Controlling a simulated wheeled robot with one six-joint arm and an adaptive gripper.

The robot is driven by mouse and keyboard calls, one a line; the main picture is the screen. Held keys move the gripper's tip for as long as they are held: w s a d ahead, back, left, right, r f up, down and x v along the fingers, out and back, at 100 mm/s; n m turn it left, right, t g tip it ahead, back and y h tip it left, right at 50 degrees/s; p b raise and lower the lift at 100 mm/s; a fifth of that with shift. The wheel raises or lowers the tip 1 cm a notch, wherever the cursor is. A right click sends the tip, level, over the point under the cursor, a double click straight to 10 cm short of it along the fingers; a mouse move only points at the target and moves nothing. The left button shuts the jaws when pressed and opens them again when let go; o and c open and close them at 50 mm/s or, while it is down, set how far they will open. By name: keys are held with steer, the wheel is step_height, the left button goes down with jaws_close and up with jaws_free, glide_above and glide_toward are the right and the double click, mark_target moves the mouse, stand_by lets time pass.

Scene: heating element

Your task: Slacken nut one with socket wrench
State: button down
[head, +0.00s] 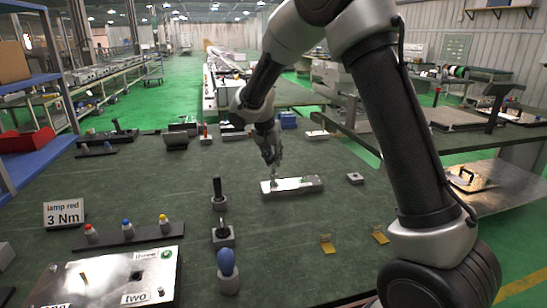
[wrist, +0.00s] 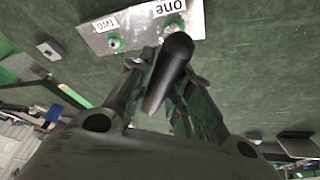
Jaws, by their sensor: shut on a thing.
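My gripper (head: 270,156) is over a pale metal plate (head: 300,184) in the middle of the dark table. In the wrist view, my gripper (wrist: 165,75) is shut on a dark tool with a rounded end (wrist: 177,48), which looks like the socket wrench. The plate (wrist: 98,37) lies beyond it, with labels "one" (wrist: 165,6) and "two" (wrist: 105,24). Nut one near label "one" is partly hidden by the tool. I cannot tell whether the wrench touches it.
Tools stand in holders left of the plate, including a black-handled one (head: 217,188) and a blue-topped one (head: 227,263). A rack (head: 110,241) holds red, blue and yellow items. A second labelled plate (head: 100,285) lies front left. A small grey block (head: 355,178) sits right.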

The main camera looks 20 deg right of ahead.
steer(key=m+g, duration=0.1)
steer(key=m, duration=0.2)
steer(key=shift+h, duration=0.4)
steer(key=m+g, duration=0.1)
steer(key=m, duration=0.2)
steer(key=shift+w+a+m, duration=0.1)
steer(key=shift+w+m, duration=0.05)
steer(key=shift+m, duration=0.25)
steer(key=shift+m+g+h, duration=0.3)
steer(key=m+g, duration=0.1)
steer(key=m, duration=0.2)
steer(key=shift+f+m, duration=0.1)
steer(key=shift+m, duration=0.2)
steer(key=shift+g, duration=0.3)
steer(key=shift+f, duration=1)
